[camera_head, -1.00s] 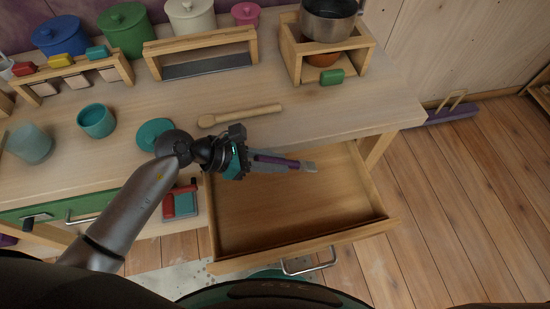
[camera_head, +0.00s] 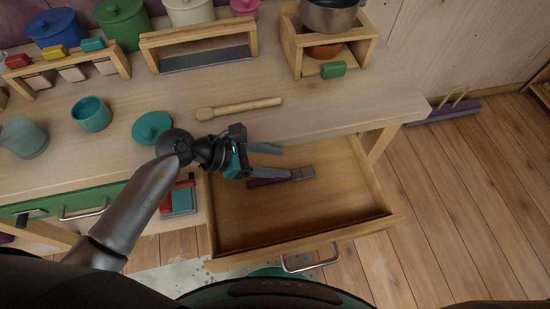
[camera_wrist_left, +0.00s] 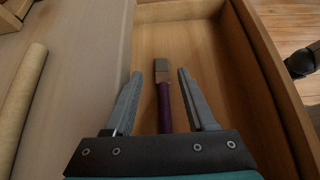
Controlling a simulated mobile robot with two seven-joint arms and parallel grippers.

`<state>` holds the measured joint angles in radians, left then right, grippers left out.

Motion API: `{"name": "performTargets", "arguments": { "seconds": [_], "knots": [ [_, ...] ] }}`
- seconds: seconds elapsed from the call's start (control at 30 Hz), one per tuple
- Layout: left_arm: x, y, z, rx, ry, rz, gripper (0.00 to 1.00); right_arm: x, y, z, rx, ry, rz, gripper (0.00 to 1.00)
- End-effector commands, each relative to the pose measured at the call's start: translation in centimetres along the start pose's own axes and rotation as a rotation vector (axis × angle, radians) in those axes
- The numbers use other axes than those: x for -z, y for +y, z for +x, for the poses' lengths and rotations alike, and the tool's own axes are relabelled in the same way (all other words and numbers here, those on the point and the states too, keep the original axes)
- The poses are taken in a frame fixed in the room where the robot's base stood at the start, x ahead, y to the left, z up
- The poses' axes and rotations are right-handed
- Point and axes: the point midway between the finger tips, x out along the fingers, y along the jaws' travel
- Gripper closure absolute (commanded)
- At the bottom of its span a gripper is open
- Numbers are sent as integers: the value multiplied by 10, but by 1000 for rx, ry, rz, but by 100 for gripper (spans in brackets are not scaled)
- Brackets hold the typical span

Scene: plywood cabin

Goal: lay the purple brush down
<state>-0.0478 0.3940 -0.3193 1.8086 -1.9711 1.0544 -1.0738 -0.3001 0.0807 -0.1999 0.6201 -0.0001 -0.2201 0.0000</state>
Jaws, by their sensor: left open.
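The purple brush (camera_head: 268,183) lies in the open wooden drawer (camera_head: 300,215), near its left back part, with its grey-brown head (camera_head: 303,173) pointing right. In the left wrist view the brush (camera_wrist_left: 165,105) shows between the two fingers, its head away from the palm. My left gripper (camera_head: 279,161) is open and empty, just above and behind the brush in the head view. In the left wrist view the fingers (camera_wrist_left: 161,97) stand apart, with a gap on both sides of the handle.
A wooden rolling pin or spoon (camera_head: 240,108) and a teal lid (camera_head: 152,127) lie on the counter behind the drawer. A teal cup (camera_head: 92,114) stands farther left. The drawer's front and right part is bare.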

Motion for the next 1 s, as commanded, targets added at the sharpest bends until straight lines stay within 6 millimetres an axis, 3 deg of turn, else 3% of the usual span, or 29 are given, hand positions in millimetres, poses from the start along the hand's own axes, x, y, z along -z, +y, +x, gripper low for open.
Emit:
{"name": "performTargets", "arguments": {
  "seconds": [0.33, 0.47, 1.0],
  "knots": [
    [0, 0, -1, 0, 1, 0, 44, 0, 0, 0, 1, 0, -1, 50],
    [1, 0, -11, -1, 3, 1, 44, 0, -1, -2, 1, 0, -1, 50],
    [1, 0, -113, -1, 6, 1, 44, 1, -1, -12, 2, 0, 0, 50]
  ]
}}
